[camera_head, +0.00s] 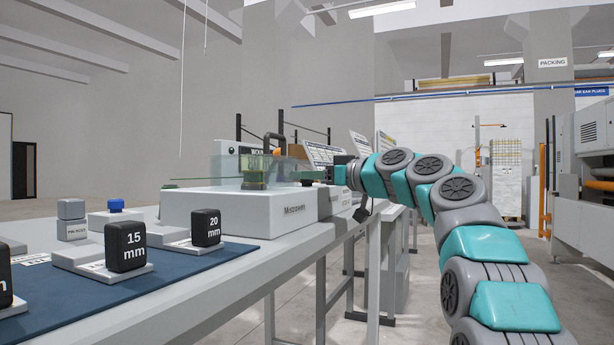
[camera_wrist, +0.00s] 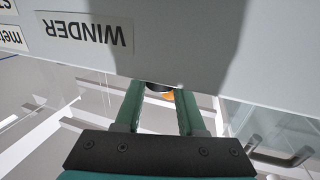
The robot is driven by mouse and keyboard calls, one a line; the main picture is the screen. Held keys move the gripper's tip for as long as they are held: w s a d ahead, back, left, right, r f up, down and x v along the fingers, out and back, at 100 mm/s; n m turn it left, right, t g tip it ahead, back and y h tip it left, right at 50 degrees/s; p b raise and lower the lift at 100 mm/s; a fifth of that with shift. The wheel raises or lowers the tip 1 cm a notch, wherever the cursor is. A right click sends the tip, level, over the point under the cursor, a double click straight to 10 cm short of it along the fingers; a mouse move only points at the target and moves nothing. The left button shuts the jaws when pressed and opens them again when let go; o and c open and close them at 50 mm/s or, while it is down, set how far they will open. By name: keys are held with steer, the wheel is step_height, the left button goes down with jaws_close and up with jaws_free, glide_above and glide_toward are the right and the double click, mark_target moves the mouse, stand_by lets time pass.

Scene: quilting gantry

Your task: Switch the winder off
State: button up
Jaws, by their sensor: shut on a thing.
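The winder shows in the wrist view as a grey panel (camera_wrist: 215,65) with an upside-down WINDER label (camera_wrist: 83,33). At the panel's edge is a small black and orange switch (camera_wrist: 167,95), mostly hidden. My gripper (camera_wrist: 160,100) has its two green fingers on either side of this switch and is shut on it. Which position the switch is in, I cannot tell. In the head view my gripper (camera_head: 322,175) is at the bench's far end, beside a pale low box (camera_head: 235,210). A pale housing with an orange part (camera_head: 271,149) stands behind, partly hidden by greenish clear sheets.
The bench (camera_head: 210,270) runs along the left. On its blue mat (camera_head: 120,300) stand dark blocks marked 15 mm (camera_head: 125,246) and 20 mm (camera_head: 206,227). A blue knob (camera_head: 116,205) stands behind them. The floor to the right of my arm is partly clear, with a large machine (camera_head: 590,150) beyond.

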jaws_close()
steer(key=shift+a+r+n+g+y+p, duration=0.15)
steer(key=shift+n+g+y+p, duration=0.9)
steer(key=shift+g+p, duration=0.8)
steer(key=shift+w+n+g+p, duration=0.1)
steer(key=shift+n+g+p, duration=0.25)
steer(key=shift+p, duration=0.65)
steer(key=shift+r+n+g+p, duration=0.1)
steer(key=shift+n+g+p, duration=0.3)
steer(key=shift+p, duration=0.35)
steer(key=shift+y+p, duration=0.25)
steer(key=shift+p, duration=0.15)
steer(key=n+g+p, duration=0.1)
steer(key=g+p, duration=0.1)
steer(key=p, duration=0.2)
steer(key=n+g+p, duration=0.2)
steer(key=p, duration=0.3)
steer(key=shift+d+g+y, duration=0.2)
steer(key=shift+g+y, duration=0.1)
steer(key=shift+f+n+g+p, duration=0.2)
steer(key=shift+n+g+p, duration=0.3)
steer(key=shift+g+p, duration=0.5)
steer(key=o, duration=0.7)
jaws_free()
